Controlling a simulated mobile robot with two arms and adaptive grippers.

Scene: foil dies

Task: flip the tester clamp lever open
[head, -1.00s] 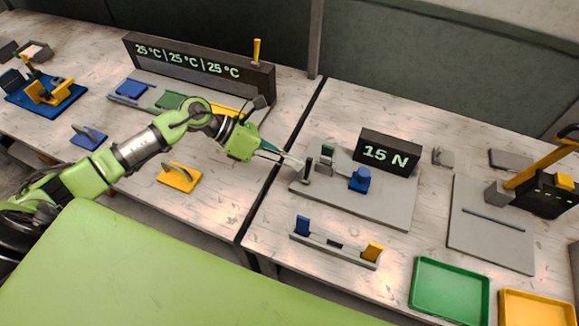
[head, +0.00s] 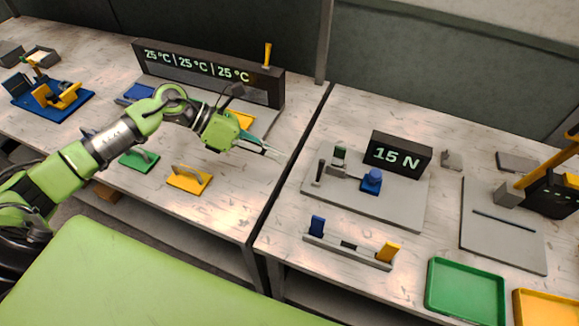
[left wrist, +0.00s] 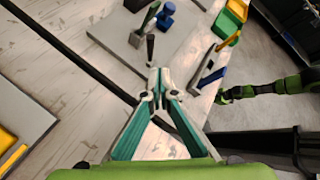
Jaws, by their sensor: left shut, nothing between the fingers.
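The tester is a grey plate (head: 400,208) on the right-hand table with a black "15 N" display (head: 398,153). The clamp lever (head: 319,172), a short dark post with a lighter top, stands roughly upright at the plate's left end. It also shows in the left wrist view (left wrist: 150,46), beyond my fingertips. A blue knobbed piece (head: 371,182) sits right of it. My left gripper (head: 282,156) is shut and empty, above the table gap, left of the lever and apart from it. In the left wrist view, a green arm, probably my right, enters from the right; its gripper (left wrist: 223,97) is unclear.
A grey rail (head: 350,249) with blue and yellow blocks lies in front of the tester. Green (head: 464,318) and yellow trays stand front right. A long temperature display (head: 210,75) stands behind my left arm. Yellow (head: 189,180) and green handled pieces lie on the left table.

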